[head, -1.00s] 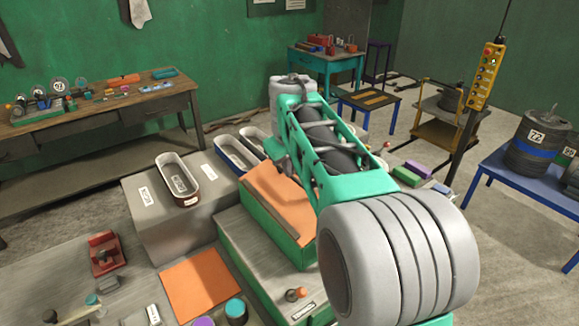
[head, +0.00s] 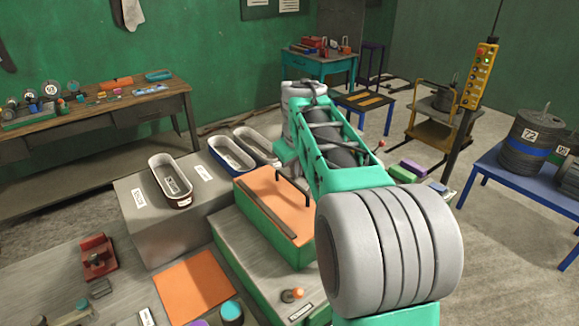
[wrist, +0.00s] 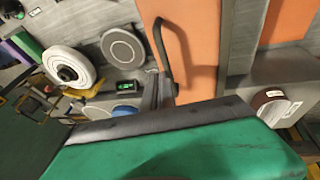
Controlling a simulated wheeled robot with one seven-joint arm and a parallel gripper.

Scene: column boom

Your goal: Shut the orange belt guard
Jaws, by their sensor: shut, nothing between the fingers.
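The orange belt guard (head: 268,190) lies across the top of a green-sided housing in the middle of the head view, partly behind my arm. A dark strip runs along its left side. In the wrist view the orange panel (wrist: 195,40) carries a black bow handle (wrist: 168,48). My gripper (wrist: 157,88) is shut and empty, its dark fingers beside the lower end of that handle; I cannot tell whether they touch. In the head view my arm mostly hides the gripper. The guard's exact opening angle is unclear.
Oval bins (head: 169,182) stand on a grey block to the left. An orange mat (head: 194,286) lies at front left. A small orange-topped lever (head: 291,295) stands on the housing's lower deck. A yellow button pendant (head: 481,75) hangs at right.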

